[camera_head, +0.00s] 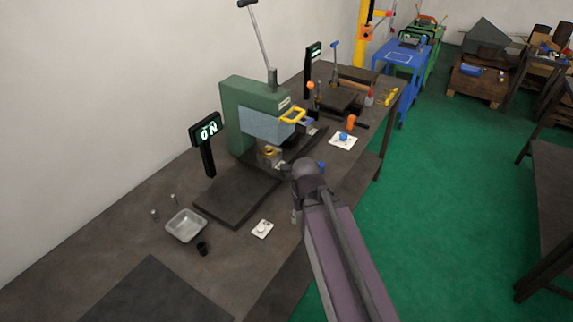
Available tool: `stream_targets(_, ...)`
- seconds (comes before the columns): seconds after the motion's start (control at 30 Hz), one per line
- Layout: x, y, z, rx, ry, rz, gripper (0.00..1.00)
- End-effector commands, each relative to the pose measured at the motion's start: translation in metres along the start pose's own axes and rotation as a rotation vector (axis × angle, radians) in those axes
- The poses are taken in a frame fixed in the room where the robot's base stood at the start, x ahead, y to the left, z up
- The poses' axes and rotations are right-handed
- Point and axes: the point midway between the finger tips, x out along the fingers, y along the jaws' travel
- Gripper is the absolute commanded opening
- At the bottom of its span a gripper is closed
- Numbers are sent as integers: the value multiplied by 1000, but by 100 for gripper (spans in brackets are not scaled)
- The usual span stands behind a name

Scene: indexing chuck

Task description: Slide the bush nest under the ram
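A green press (242,95) with a long lever stands on the dark bench. A translucent blue-grey guard (262,127) with a yellow handle (292,115) covers its front. The ram itself is hidden behind the guard. A small block with a brass-coloured round top (270,153), seemingly the bush nest, sits low at the front of the press, just below the guard. I cannot tell whether it is directly under the ram. My arm reaches in from the lower right and ends to the right of the nest, apart from it in the picture. My gripper's fingers are not clearly visible.
A lit ON sign (207,130) stands left of the press. A dark plate (236,194), metal tray (185,226), black cup (202,248) and white button pad (262,229) lie in front. Another pad with a blue button (343,140) is to the right.

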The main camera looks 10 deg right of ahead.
Motion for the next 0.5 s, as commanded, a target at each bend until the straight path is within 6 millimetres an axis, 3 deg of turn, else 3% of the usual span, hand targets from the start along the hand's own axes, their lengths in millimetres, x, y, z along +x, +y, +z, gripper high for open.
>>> stream_targets(0.17, 0, 0, 0, 0, 0, 0, 60)
stream_targets(0.27, -1, 0, -1, 0, 2, 0, 87)
stream_targets(0.5, -19, 0, -23, 0, 44, 0, 87)
